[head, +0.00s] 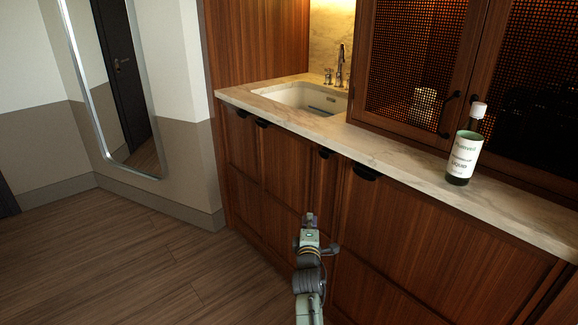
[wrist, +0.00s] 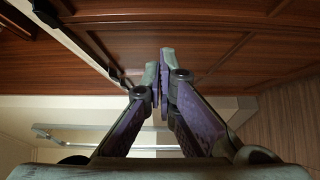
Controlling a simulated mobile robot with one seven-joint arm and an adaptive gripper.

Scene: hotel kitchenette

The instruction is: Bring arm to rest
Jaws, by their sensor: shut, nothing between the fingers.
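My gripper (head: 310,219) is at the end of my arm, low in front of the wooden cabinet fronts in the head view. In the wrist view my gripper (wrist: 158,75) shows its two purple-sided fingers with their tips together and nothing between them. The tips point at the brown cabinet panels (wrist: 215,35); whether they touch them cannot be told. My gripper is below the level of the marble counter (head: 400,163).
A bottle with a white cap and label (head: 465,152) stands upright on the counter at right. A sink (head: 305,98) with a tap (head: 340,65) is at the back. Black handles (head: 366,173) stick out below the counter edge. The wooden floor (head: 150,250) at left is clear. A mirror (head: 115,80) leans there.

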